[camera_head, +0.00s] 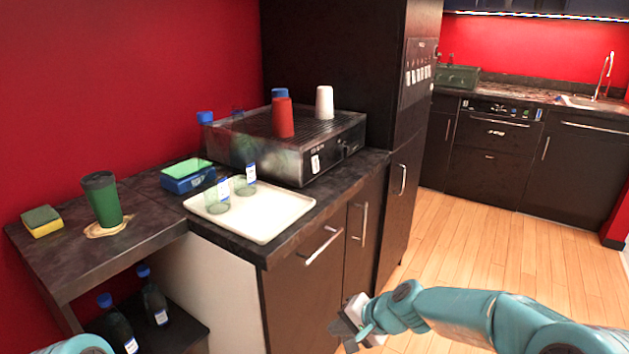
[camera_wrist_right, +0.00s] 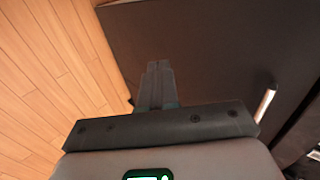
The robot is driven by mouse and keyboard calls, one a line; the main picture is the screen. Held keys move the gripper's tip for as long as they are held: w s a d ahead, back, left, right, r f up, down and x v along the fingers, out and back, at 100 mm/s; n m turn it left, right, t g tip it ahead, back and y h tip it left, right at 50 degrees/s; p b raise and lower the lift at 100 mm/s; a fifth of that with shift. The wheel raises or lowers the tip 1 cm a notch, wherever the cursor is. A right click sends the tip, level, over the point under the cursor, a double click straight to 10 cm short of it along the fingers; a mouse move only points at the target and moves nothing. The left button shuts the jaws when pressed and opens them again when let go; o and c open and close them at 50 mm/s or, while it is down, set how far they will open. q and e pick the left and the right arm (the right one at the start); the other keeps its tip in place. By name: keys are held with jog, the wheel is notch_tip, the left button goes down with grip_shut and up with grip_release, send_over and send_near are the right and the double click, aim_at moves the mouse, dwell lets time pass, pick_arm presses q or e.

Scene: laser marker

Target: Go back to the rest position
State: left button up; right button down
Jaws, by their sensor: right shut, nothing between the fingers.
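My right gripper (camera_head: 346,326) is low in front of the dark cabinet (camera_head: 308,290), below the counter edge, with its teal arm coming in from the lower right. In the right wrist view its fingers (camera_wrist_right: 157,76) are together and nothing is between them. Behind them that view shows a dark cabinet front (camera_wrist_right: 215,60) and wooden floor (camera_wrist_right: 45,60). A teal part of my left arm (camera_head: 82,345) shows at the bottom left edge of the head view. My left gripper is out of view.
The counter holds a cream tray (camera_head: 262,231) with two glasses, a blue box (camera_head: 188,180) and a dark machine (camera_head: 300,160) with cups on top. A green cup (camera_head: 104,203) and a sponge (camera_head: 42,221) stand on the left. Handles (camera_head: 322,246) stick out from the cabinet. Floor is open at right.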

jog(key=s+d+f+n+g+h, duration=0.1)
jog(key=s+d+f+g+h, duration=0.15)
jog(key=s+f, duration=0.8)
jog(key=s+d+f+n+g+h, duration=0.15)
jog(key=s+d+f, duration=0.25)
jog(key=s+f, duration=0.6)
jog(key=s+f+n+y, duration=0.1)
jog(key=s+f+n, duration=0.15)
jog(key=s, duration=0.75)
notch_tip(320, 180, up, 14)
jog(key=p, duration=1.5)
jog(key=shift+w+a+g, duration=0.15)
jog(key=shift+w+g, duration=0.15)
jog(key=shift+w, duration=0.1)
